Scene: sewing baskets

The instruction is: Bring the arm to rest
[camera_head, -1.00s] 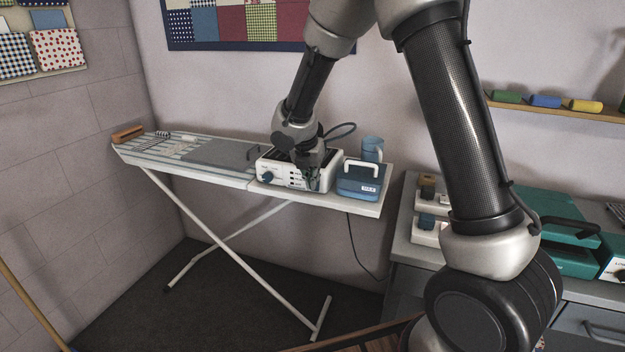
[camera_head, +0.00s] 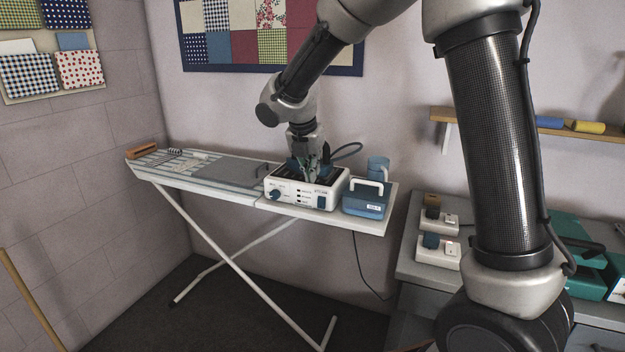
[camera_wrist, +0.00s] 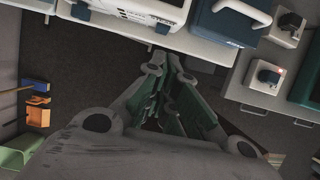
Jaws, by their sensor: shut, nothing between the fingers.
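My gripper (camera_head: 311,160) is over the white appliance (camera_head: 304,190) on the ironing board in the head view, with its fingers pointing down. In the wrist view my gripper (camera_wrist: 172,72) shows its fingers drawn together, with nothing held between them. The front of the white appliance (camera_wrist: 140,10) runs along the top of that view. Whether the fingertips touch the appliance cannot be told from the head view.
The ironing board (camera_head: 180,178) extends left. A grey cabinet (camera_head: 411,262) with teal cases stands at right. A shelf (camera_head: 470,120) is on the wall.

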